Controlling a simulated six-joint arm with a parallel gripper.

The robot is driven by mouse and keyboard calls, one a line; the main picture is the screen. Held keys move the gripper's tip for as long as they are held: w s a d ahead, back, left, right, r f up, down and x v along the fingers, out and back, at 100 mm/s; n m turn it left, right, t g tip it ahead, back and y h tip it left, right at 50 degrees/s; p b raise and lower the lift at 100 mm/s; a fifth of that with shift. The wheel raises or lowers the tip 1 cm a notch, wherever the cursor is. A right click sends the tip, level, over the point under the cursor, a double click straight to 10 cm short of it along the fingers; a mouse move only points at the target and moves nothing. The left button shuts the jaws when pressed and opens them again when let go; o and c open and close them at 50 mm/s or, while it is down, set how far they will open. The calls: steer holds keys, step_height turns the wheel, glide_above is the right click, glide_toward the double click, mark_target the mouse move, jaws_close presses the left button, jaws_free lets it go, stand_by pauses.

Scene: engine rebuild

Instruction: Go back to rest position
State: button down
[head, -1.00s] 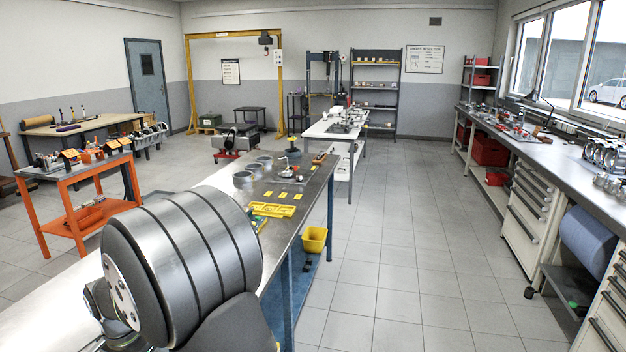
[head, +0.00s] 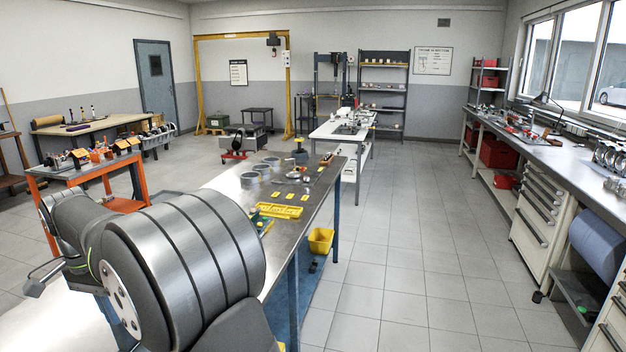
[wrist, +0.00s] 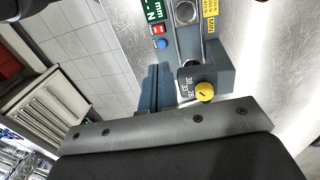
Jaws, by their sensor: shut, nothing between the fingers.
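My gripper (wrist: 165,125) shows in the wrist view as a dark body with a grey bolted plate across the bottom. Its jaws are shut with nothing held. Beyond the plate is a dark grey device with a yellow knob (wrist: 205,92) and a number scale, on the steel bench (wrist: 255,70). The gap between gripper and device cannot be judged. In the head view my arm's large grey links fill the lower left, above the near end of the bench (head: 225,190). The fingertips cannot be made out there.
Grey cylinder rings (head: 250,179) and a yellow tray (head: 279,211) lie on the bench. An orange cart (head: 125,204) stands left, and a long counter (head: 560,155) runs along the right. The tiled aisle is clear.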

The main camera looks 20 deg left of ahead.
steer(key=shift+a, duration=0.2)
stand_by(0.3)
